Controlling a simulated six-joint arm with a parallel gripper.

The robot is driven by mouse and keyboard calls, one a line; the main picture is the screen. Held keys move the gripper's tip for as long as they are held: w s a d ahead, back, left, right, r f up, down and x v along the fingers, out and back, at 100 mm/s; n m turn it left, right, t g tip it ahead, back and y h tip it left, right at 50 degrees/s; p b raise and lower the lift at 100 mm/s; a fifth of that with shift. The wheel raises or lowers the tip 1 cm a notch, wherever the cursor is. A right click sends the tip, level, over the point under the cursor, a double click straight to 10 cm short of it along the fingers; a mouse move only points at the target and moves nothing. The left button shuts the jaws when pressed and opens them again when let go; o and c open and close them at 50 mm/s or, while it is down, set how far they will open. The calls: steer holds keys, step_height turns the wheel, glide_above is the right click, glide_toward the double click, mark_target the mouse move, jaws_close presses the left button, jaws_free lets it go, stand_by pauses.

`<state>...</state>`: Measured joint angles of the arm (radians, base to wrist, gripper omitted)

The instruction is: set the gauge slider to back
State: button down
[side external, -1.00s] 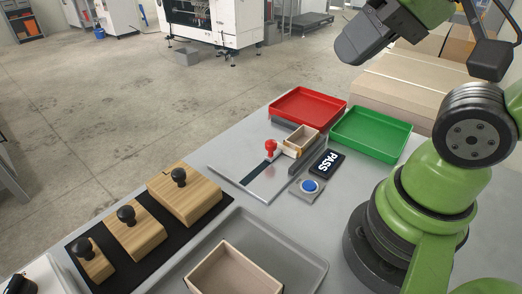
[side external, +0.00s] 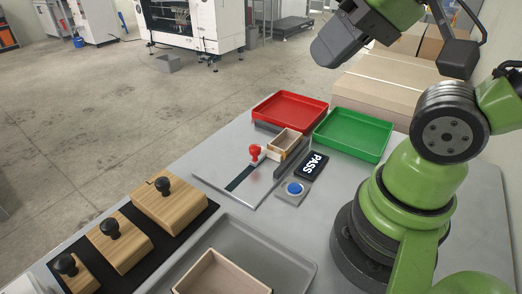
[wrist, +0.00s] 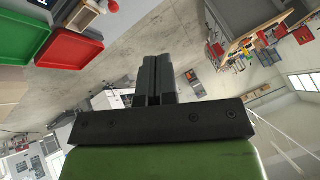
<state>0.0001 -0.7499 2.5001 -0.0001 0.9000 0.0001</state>
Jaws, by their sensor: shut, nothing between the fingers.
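The gauge (side external: 222,172) is a flat metal plate with a dark slot, lying on the grey table. Its slider has a red knob (side external: 255,151), which stands at the far end of the visible dark strip, beside a small open wooden box (side external: 285,141). My gripper (side external: 333,48) is high above the table's far side, up and right of the gauge and well apart from it. In the wrist view my gripper's dark fingers (wrist: 154,75) are together with nothing between them.
A red tray (side external: 290,121) and a green tray (side external: 352,153) stand behind the gauge. A PASS display (side external: 311,166) and a blue button (side external: 294,188) are right of it. Knobbed wooden blocks (side external: 168,205) and a grey tray (side external: 290,265) are nearer. Space above the gauge is clear.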

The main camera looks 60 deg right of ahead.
steer(key=c, duration=1.8)
jaws_free()
steer(key=shift+c, duration=0.2)
steer(key=o, duration=0.4)
steer(key=shift+c, duration=0.2)
steer(key=o, duration=0.3)
steer(key=shift+w, duration=0.35)
steer(key=o, duration=0.3)
steer(key=w, duration=0.1)
steer(key=w+d+f+n+g, duration=0.1)
steer(key=w, duration=0.1)
steer(key=w+d+g+h, duration=0.1)
steer(key=w, duration=0.1)
steer(key=shift+w+f+n, duration=0.15)
steer(key=shift+w+n, duration=0.1)
steer(key=shift+n, duration=0.15)
steer(key=shift+o, duration=0.2)
steer(key=n+g+h, duration=0.1)
steer(key=n+g, duration=0.4)
glide_above(255, 145)
step_height(255, 145, down, 15)
step_height(255, 145, down, 10)
steer(key=shift+f, duration=0.1)
steer(key=shift+c, duration=0.2)
